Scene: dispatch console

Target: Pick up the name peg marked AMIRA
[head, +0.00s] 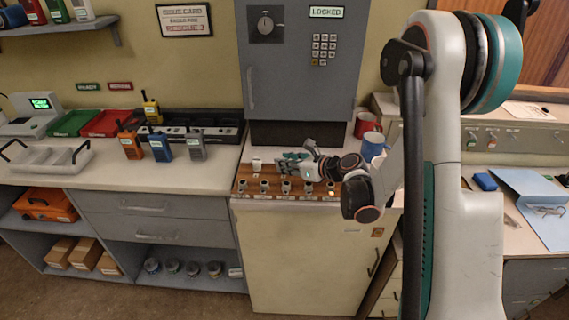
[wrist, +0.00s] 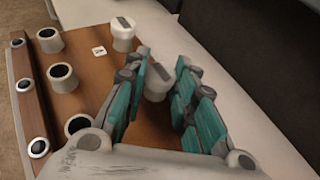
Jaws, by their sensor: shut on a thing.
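My gripper (wrist: 162,72) is shut on a white peg (wrist: 157,84) with a grey mark on its top, seen between the teal finger pads in the wrist view. The mark is too small to read, so I cannot tell whether it says AMIRA. The peg is over or on the brown wooden board (wrist: 95,82); I cannot tell if it is lifted. In the head view my gripper (head: 286,164) is low over the board (head: 243,182) and hides the held peg. A second white peg (wrist: 124,33), also with a grey mark, stands on the board and shows in the head view (head: 257,164).
Several pale cups with dark tops (wrist: 62,77) line the board's front. A small white marked tile (wrist: 99,51) lies among them. The grey locked cabinet (head: 300,75) rises behind. A red mug (head: 366,124) and a blue mug (head: 374,146) stand at right. Radios (head: 161,147) stand at left.

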